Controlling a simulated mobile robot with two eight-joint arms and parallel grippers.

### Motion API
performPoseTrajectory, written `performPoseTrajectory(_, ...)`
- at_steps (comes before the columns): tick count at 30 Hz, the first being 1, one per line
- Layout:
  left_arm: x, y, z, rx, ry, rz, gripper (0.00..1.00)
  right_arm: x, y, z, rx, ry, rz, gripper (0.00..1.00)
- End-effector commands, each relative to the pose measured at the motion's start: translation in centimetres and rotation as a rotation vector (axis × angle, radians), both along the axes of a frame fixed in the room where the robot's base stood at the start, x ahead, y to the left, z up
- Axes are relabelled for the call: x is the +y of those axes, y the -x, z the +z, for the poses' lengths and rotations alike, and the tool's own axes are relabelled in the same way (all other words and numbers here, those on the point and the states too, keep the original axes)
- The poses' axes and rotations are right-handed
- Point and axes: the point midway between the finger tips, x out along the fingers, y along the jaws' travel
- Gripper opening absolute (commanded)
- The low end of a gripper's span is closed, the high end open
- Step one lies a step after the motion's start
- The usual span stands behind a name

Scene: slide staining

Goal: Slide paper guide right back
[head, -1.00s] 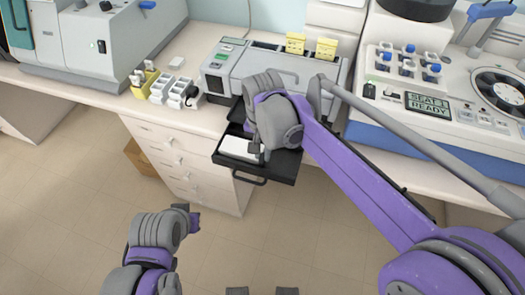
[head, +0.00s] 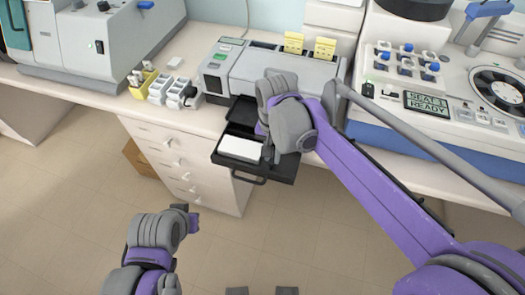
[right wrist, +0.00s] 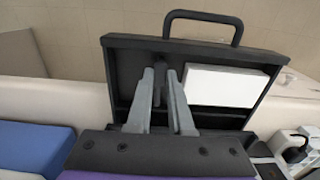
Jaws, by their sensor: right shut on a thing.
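The black paper tray (head: 284,177) is pulled out from the front of the grey printer (head: 215,84). A white paper stack (head: 240,149) lies in it; the stack also shows in the right wrist view (right wrist: 222,86). My right gripper (right wrist: 160,77) reaches down into the tray beside the stack, with a gap between them. It is shut on the dark paper guide, which is mostly hidden between the fingers. In the head view my right gripper (head: 268,153) is largely covered by its own wrist. My left gripper (head: 190,214) hangs low in front of the cabinet, away from the tray; its jaws are unclear.
White racks (head: 160,88) and a yellow holder (head: 143,84) stand left of the printer. A large staining machine (head: 400,105) stands at the right. White drawers (head: 180,165) are below the counter. The floor in front is clear.

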Motion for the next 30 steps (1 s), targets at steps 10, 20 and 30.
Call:
performPoseTrajectory(10, 0.0, 0.0, 0.0, 0.000, 0.000, 0.000, 0.00, -1.3, 0.5, 0.0, 0.001, 0.000, 0.000, 0.00)
performPoseTrajectory(20, 0.0, 0.0, 0.0, 0.000, 0.000, 0.000, 0.00, -1.3, 0.5, 0.0, 0.001, 0.000, 0.001, 0.50)
performPoseTrajectory(30, 0.0, -0.1, 0.2, -0.001, 0.000, 0.000, 0.00, -1.3, 0.5, 2.0, 0.000, 0.000, 0.001, 0.50)
